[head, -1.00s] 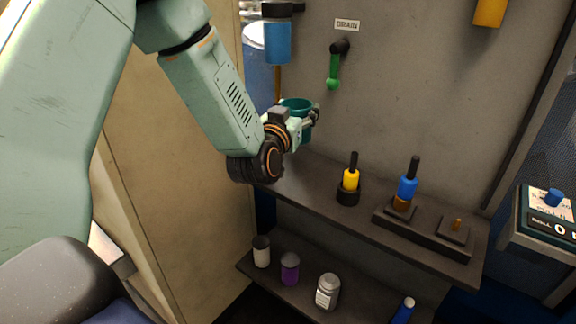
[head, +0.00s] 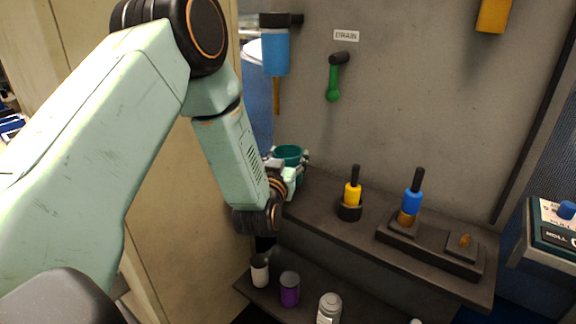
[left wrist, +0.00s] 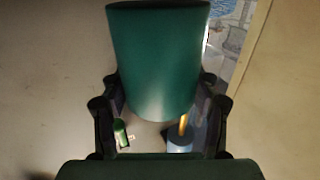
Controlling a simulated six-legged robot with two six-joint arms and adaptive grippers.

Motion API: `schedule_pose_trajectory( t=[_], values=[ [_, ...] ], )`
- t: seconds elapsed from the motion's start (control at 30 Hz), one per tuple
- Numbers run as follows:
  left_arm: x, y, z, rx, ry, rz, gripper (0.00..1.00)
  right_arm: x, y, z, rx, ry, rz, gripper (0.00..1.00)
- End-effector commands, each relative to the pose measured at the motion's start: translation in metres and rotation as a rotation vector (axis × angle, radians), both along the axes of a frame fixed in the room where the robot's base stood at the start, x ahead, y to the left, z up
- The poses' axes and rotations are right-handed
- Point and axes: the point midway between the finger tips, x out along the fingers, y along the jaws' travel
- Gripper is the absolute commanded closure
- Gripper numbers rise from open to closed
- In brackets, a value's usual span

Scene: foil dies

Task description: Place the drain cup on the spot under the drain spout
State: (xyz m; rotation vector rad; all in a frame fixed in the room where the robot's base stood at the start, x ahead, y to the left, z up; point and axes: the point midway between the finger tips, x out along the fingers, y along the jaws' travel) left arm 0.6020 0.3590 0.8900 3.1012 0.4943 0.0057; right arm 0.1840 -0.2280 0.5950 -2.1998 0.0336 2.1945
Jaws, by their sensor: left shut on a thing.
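The drain cup (head: 289,152) is teal, roughly upright with its open top showing. My left gripper (head: 285,172) is shut on it, at the shelf's back left. In the left wrist view the cup (left wrist: 158,60) stands between the fingers (left wrist: 158,112). A brown-orange spout (head: 276,96) hangs from a blue cylinder (head: 275,52) on the wall, above and slightly left of the cup in the head view. The spot under it is hidden by my arm and the cup. I cannot tell whether the cup touches the shelf. My right gripper is not in view.
A green lever (head: 333,85) hangs below the DRAIN label (head: 346,36). White (head: 260,270), purple (head: 289,289) and grey (head: 329,307) containers stand on the lower shelf.

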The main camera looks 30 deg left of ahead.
Motion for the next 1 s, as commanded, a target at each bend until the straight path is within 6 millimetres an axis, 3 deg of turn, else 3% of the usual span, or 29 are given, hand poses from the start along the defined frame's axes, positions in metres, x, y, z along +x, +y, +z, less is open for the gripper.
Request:
schedule_pose_trajectory(
  t=[0.1,0.53,0.57,0.8,1.0],
  values=[
    [0.0011,0.0006,-0.0164,0.002,0.0,0.0,0.77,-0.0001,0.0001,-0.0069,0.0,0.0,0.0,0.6],
    [0.002,0.0011,-0.0206,0.001,-0.001,0.0,0.77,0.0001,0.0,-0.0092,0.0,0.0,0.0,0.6],
    [0.0019,0.001,-0.0199,0.001,0.0,0.0,0.36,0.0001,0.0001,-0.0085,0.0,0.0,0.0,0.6],
    [0.0019,0.001,-0.0194,0.001,0.0,0.0,0.16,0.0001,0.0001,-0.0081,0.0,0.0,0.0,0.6],
    [0.0019,0.001,-0.0193,0.001,0.0,0.0,0.16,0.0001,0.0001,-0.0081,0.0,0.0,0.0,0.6]
  ],
)
